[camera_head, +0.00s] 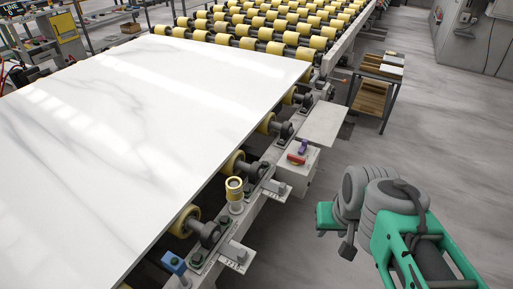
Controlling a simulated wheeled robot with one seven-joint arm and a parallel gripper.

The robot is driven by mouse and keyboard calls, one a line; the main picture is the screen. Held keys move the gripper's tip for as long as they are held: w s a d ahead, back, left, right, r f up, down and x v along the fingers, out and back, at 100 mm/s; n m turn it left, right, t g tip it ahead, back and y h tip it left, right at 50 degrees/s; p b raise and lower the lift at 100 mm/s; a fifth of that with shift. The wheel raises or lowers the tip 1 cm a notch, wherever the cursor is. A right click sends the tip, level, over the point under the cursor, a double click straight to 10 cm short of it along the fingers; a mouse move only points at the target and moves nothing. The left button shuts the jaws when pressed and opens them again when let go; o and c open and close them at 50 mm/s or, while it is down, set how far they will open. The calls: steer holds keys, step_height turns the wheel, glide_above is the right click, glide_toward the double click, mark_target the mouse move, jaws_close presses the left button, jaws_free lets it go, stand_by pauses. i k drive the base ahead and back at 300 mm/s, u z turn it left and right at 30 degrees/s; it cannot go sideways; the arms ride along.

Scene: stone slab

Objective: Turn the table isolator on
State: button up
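A pale grey box (298,170) is mounted on the side of the roller table's frame, right of the slab. On its top are a red handle (296,158) and a purple part (303,146); this looks like the table isolator. The handle's exact setting is too small to tell. My gripper (336,232) is at the lower right, over the floor, at the end of my green and grey arm. It is to the right of and nearer than the box, clearly apart from it. Its fingers are seen at an angle, and I cannot tell whether they are open.
A large white marble slab (130,120) lies on yellow rollers and fills the left. A grey plate (323,123) juts out beyond the box. A small shelf cart (378,85) stands further back. The grey floor (455,150) at the right is clear.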

mark_target(296, 160)
steer(key=u, duration=0.35)
steer(key=i, duration=1.05)
